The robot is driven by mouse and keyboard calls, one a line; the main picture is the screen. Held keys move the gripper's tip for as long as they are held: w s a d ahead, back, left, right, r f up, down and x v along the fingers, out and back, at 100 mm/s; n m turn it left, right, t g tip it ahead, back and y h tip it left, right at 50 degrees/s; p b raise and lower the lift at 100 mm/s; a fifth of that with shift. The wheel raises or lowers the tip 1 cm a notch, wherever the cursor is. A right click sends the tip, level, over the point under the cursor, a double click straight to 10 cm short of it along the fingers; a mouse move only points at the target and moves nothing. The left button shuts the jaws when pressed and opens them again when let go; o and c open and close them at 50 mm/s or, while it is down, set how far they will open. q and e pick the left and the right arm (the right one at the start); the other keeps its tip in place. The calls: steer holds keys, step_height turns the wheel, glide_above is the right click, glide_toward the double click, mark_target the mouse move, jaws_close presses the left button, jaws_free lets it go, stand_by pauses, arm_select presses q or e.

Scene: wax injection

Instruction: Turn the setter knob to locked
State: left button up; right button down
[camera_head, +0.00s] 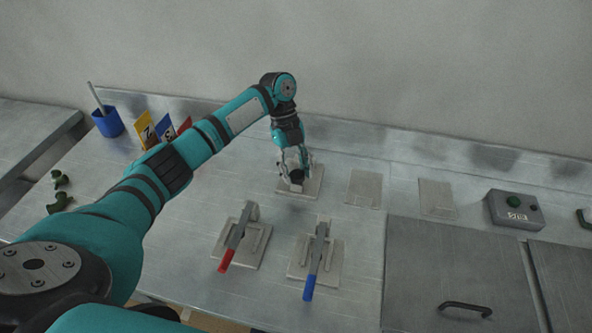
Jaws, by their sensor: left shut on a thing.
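My left gripper (293,175) points down over a square pale plate (313,187) near the middle of the metal bench. It is shut on a small dark knob (297,174) on that plate, which I take to be the setter knob. The fingers hide most of the knob, and I cannot read any mark for its position. My left arm comes in from the left and crosses the picture. My right gripper does not show.
Two lever clamps stand in front of the plate, one with a red handle (226,260) and one with a blue handle (309,287). Two bare plates (364,188) (437,198) lie to the right. A grey box with a green button (513,202) stands further right. A blue cup (108,123) stands back left.

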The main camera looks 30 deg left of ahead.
arm_select(q)
steer(key=o, duration=1.1)
steer(key=shift+o, duration=0.2)
steer(key=shift+r, duration=0.1)
steer(key=v, duration=1.2)
steer(key=shift+d, duration=0.1)
